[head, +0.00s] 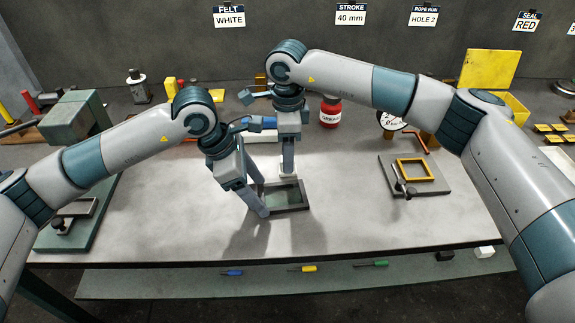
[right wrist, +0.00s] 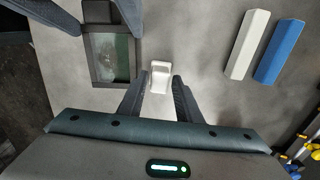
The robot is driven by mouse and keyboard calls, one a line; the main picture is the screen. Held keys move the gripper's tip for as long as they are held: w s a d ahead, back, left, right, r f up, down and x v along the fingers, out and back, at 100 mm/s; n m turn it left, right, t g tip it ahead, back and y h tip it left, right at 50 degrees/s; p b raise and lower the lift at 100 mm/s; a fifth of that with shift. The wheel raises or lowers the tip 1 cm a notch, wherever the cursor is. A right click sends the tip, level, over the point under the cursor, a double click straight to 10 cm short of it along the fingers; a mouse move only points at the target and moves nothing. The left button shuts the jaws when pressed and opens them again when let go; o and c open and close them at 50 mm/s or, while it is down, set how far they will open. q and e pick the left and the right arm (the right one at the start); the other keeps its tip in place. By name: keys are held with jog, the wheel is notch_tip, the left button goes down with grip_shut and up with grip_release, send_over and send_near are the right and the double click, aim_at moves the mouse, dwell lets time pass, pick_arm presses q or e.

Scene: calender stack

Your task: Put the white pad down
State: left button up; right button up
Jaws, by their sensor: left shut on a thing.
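In the right wrist view the pad (right wrist: 160,76) shows between and just past the fingertips (right wrist: 159,80), with narrow gaps to the fingers. It appears to rest on the table. My right gripper is open. My left gripper (head: 258,195) straddles the left end of the tray and is shut on it. In the right wrist view the tray (right wrist: 90,73) has a glassy greenish middle, and its far end is partly hidden by my left gripper.
A white bar (right wrist: 248,45) and a blue bar (right wrist: 280,50) lie apart in the right wrist view. A red jar (head: 330,112) stands behind. A dark plate with a yellow frame (head: 415,170) lies right. The front right of the table is clear.

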jog(key=shift+f, duration=0.65)
grip_shut()
jog(key=shift+r, duration=0.1)
notch_tip(320, 180, up, 10)
jog(key=shift+f, duration=0.1)
dwell(0.4)
dwell(0.4)
